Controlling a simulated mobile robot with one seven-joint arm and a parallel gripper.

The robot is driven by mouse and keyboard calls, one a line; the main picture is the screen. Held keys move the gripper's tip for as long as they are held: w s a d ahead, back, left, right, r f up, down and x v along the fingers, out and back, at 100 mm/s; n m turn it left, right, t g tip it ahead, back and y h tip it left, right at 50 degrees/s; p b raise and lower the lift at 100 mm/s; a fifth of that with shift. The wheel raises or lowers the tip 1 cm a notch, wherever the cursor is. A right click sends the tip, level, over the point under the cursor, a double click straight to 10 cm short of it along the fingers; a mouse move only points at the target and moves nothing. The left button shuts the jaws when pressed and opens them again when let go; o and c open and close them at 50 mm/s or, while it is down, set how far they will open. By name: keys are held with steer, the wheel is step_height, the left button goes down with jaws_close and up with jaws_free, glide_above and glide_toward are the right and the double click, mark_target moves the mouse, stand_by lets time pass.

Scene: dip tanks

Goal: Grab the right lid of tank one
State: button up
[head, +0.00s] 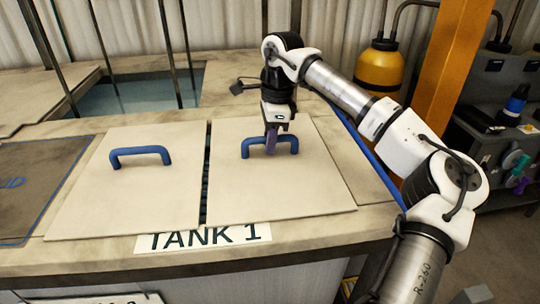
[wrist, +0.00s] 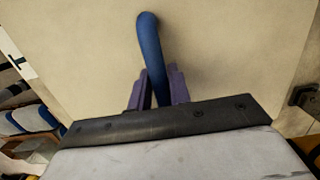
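The right lid of tank one (head: 310,185) is a flat pale panel lying on the tank top, right of a narrow dark gap. Its blue arched handle (head: 290,141) stands up near its middle. My gripper (head: 272,140) points down at this handle, and its purple fingers hide part of the handle's bar. In the wrist view, the handle (wrist: 150,45) runs between the two purple fingers of my gripper (wrist: 160,85). The fingers are close together on either side of it, and my gripper looks shut on it. The lid fills most of that view (wrist: 240,50).
The left lid (head: 120,200) with its own blue handle (head: 140,155) lies beside it. A "TANK 1" label (head: 203,237) is on the front edge. Behind is an open tank (head: 140,93) with thin upright rods. An orange post (head: 452,70) and yellow cylinder (head: 380,72) stand back right.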

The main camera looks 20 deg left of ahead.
jaws_close()
steer(key=shift+r, duration=0.1)
stand_by(1.0)
